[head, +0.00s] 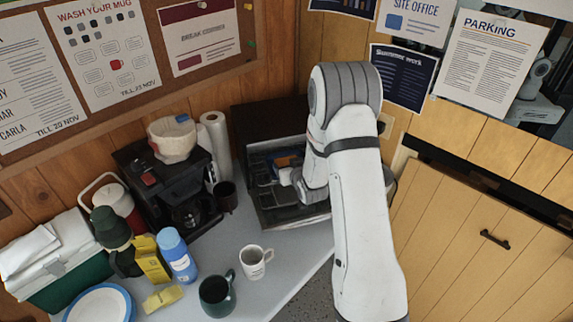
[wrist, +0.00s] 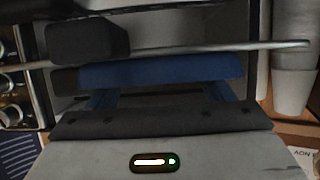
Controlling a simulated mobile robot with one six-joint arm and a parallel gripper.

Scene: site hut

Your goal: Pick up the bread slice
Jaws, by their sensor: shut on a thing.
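My gripper (wrist: 88,60) is at the front of a dark oven-like appliance (head: 268,122) in the corner. In the wrist view, a thin metal bar (wrist: 200,49), which looks like its handle, runs between my dark finger pads at the left. My gripper appears shut on this bar. A blue part of my gripper shows below the bar. In the head view, my arm covers part of the appliance front. I cannot make out the bread slice in either view. A small orange-brown patch shows near my gripper in the head view, but it is too small to identify.
A black coffee maker (head: 150,180) and a paper roll (head: 215,145) stand left of the appliance. A white mug (head: 255,262), a dark green mug (head: 217,294) and a blue bottle (head: 176,255) stand in front. In the wrist view, stacked white cups (wrist: 293,65) are at right.

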